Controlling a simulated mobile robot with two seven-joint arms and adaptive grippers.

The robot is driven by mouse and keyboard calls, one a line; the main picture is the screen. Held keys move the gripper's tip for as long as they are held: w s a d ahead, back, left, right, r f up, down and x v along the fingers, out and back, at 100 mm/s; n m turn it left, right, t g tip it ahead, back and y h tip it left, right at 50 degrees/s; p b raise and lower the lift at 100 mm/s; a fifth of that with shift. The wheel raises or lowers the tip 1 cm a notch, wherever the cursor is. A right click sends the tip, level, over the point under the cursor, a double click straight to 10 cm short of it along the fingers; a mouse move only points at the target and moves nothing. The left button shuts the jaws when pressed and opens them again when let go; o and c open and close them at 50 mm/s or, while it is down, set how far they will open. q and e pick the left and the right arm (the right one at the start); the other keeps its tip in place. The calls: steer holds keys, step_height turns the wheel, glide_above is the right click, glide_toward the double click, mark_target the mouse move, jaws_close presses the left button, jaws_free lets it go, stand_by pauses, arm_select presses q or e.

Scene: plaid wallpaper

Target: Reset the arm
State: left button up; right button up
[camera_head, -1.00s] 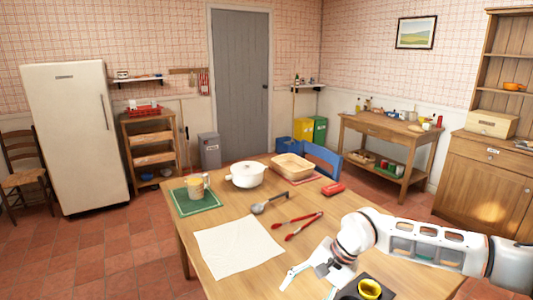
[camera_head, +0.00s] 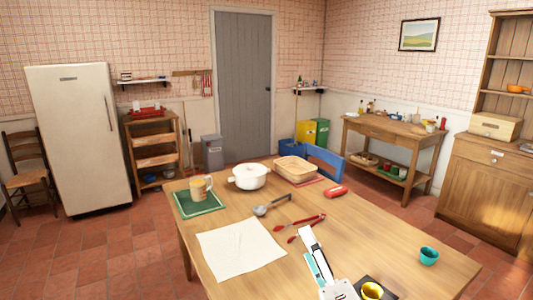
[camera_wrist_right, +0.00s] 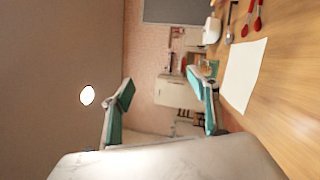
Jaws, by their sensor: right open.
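My right gripper (camera_head: 306,245) is at the bottom centre of the head view, over the near part of the wooden table (camera_head: 365,235). Its white fingers with teal pads point up and away. In the right wrist view the two fingers (camera_wrist_right: 160,80) stand wide apart with nothing between them; the view is turned on its side and shows the room beyond. My left gripper is in neither view.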

steer(key=s+d+f+m+g+h, duration=0.3)
steer(key=s+d+f+m+h, duration=0.1)
steer(key=d+f+m, duration=0.3)
steer(key=s+d+f+m+g+h, duration=0.3)
steer(key=s+d+f+m+h, duration=0.1)
steer(key=d+f, duration=0.5)
steer(key=s+d+f+m+g+h, duration=0.1)
steer(key=s+d+f+m+g, duration=0.3)
steer(key=s, duration=0.4)
steer(key=s+d+f+m+g+h, duration=0.1)
steer(key=s+d+f+m+g, duration=0.1)
steer(key=s+d+f, duration=0.4)
steer(key=a+f+m+t+y, duration=0.2)
steer(key=a+f+y, duration=0.5)
steer(key=a+f, duration=0.4)
steer(key=a+t, duration=0.1)
steer(key=a, duration=0.3)
steer(key=shift+w+a+f+m+t, duration=0.3)
steer(key=shift+w+a+f+m, duration=0.05)
steer(key=shift+a+m, duration=0.05)
